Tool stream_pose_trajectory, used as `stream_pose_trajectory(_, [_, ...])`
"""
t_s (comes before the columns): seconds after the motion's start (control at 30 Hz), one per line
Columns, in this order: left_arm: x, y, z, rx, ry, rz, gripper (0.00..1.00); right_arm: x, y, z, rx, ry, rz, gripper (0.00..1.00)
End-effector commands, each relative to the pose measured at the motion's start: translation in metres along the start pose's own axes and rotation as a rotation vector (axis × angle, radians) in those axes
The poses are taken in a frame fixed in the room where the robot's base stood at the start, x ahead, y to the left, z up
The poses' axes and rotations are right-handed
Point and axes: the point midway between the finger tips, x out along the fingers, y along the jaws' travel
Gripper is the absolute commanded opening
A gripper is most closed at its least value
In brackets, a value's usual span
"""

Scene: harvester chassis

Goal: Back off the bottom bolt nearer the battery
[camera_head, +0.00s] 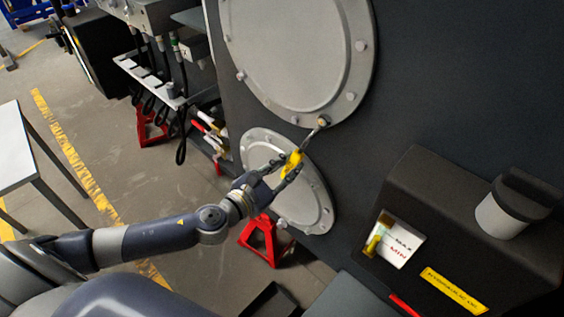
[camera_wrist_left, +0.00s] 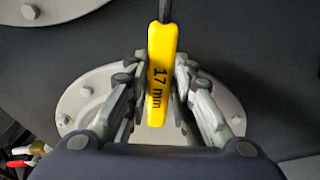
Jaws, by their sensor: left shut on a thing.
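My left gripper (camera_head: 283,172) is shut on the yellow handle of a wrench (camera_head: 292,164). In the left wrist view the handle (camera_wrist_left: 161,75) stands upright between the fingers (camera_wrist_left: 160,100) and reads "17 mm". Its dark shaft leaves the top of that view. In the head view the wrench's metal end reaches up to a brass-toned bolt (camera_head: 323,121) on the lower rim of the large round cover (camera_head: 290,50). I cannot tell whether it is seated on the bolt. Another rim bolt (camera_head: 294,119) lies just left of it. I cannot identify the battery. My right gripper is not in view.
A smaller round cover (camera_head: 312,212) lies behind my left gripper. A black tank (camera_head: 440,190) with a filler cap and MAX/MIN gauge juts out at right. Red stands (camera_head: 263,240) and hoses are at left. A table (camera_head: 22,160) stands far left.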

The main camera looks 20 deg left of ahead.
Motion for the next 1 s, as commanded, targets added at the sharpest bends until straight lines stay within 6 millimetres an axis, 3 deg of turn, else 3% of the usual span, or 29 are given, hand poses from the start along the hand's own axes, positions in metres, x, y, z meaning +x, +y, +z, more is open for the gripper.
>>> stream_pose_trajectory(0.43, [0.0, -0.004, 0.001, -0.032, -0.001, -0.003, 0.0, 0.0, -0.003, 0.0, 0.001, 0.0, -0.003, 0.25])
stream_pose_trajectory(0.8, [0.0, -0.028, 0.004, -0.182, -0.001, -0.023, 0.0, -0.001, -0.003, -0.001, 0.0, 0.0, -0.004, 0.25])
stream_pose_trajectory(1.0, [0.0, -0.031, 0.004, -0.21, -0.001, -0.026, 0.0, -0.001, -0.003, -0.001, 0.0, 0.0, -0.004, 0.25])
